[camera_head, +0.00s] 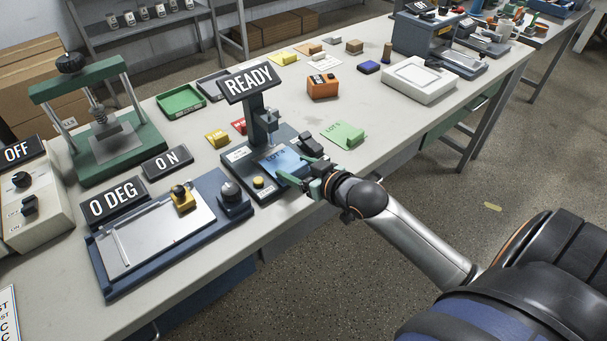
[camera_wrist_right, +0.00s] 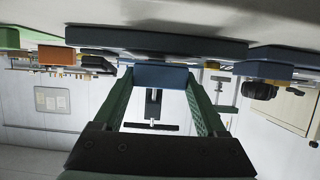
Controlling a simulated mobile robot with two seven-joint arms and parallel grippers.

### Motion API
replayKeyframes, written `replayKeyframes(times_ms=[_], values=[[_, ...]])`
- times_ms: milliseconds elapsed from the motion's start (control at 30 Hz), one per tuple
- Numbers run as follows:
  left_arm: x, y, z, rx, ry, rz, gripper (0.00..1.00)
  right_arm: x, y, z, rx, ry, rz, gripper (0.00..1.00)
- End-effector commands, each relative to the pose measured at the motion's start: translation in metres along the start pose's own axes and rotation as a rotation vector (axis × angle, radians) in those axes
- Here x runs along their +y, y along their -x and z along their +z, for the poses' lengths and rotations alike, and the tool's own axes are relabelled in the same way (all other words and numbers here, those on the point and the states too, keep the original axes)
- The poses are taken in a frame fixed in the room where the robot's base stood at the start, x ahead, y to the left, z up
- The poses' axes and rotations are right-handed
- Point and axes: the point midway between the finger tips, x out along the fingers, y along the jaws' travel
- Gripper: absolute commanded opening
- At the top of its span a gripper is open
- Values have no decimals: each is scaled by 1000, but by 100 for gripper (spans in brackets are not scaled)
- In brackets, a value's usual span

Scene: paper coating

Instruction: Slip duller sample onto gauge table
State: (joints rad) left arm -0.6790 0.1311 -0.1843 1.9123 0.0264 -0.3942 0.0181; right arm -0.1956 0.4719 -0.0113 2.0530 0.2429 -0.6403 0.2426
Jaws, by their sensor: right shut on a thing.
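The blue sample (camera_head: 281,160), with a dark lot label, is at the gauge with the READY sign (camera_head: 250,81). The gauge base (camera_head: 240,157) is dark blue, with a yellow button and an upright post. My right gripper (camera_head: 300,176) has green fingers and is shut on the blue sample at the front of the gauge. In the right wrist view the blue sample (camera_wrist_right: 160,75) sits between the fingers, close to a dark slab; contact with the gauge table cannot be told. A green sample (camera_head: 343,135) with a lot label lies to the right. My left gripper is out of view.
A 0 DEG sign (camera_head: 113,201) and a flat plate device (camera_head: 155,235) stand left of the gauge. A green press (camera_head: 100,125) is behind them. An orange box (camera_head: 322,87) and a white device (camera_head: 419,80) stand farther right. The table's front edge runs below the gripper.

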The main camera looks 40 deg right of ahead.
Motion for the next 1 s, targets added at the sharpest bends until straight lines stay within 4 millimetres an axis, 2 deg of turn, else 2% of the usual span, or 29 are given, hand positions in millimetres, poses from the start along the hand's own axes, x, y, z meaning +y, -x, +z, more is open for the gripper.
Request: replayKeyframes(times_ms=[333, 500, 867, 900, 1000], values=[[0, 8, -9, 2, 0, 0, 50, 0, -23, -12, 1, -1, -1, 21], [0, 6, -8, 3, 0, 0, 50, 0, -25, -2, 0, -1, -1, 21], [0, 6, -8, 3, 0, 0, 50, 0, -26, 0, 1, 0, -1, 21], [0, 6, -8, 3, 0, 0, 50, 0, -26, 0, 1, 0, -1, 75], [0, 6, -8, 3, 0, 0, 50, 0, -26, 0, 1, 0, -1, 86]])
